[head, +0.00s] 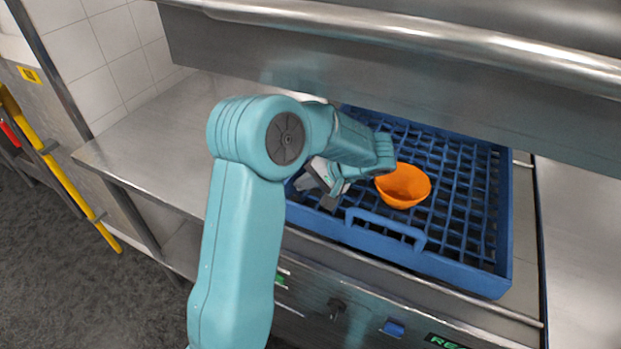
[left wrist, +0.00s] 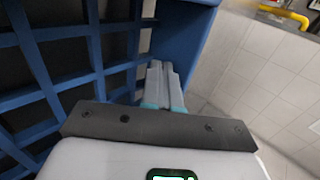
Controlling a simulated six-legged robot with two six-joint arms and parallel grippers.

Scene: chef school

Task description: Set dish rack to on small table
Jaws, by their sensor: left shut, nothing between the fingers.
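The blue dish rack (head: 470,262) lies in the dishwasher under the raised metal hood in the head view. An orange bowl (head: 404,186) sits in it. My left gripper (head: 327,196) is at the rack's left front corner, partly hidden by my own arm. In the left wrist view its fingers (left wrist: 162,82) are together and empty, close beside the blue rack wall (left wrist: 181,50). I cannot tell whether they touch it. My right gripper is not in view. I cannot pick out the small table.
The metal hood (head: 400,75) hangs low over the rack. A bare steel counter (head: 150,140) lies to the left and another steel surface (head: 580,240) to the right. A yellow pipe (head: 65,180) runs down at the far left.

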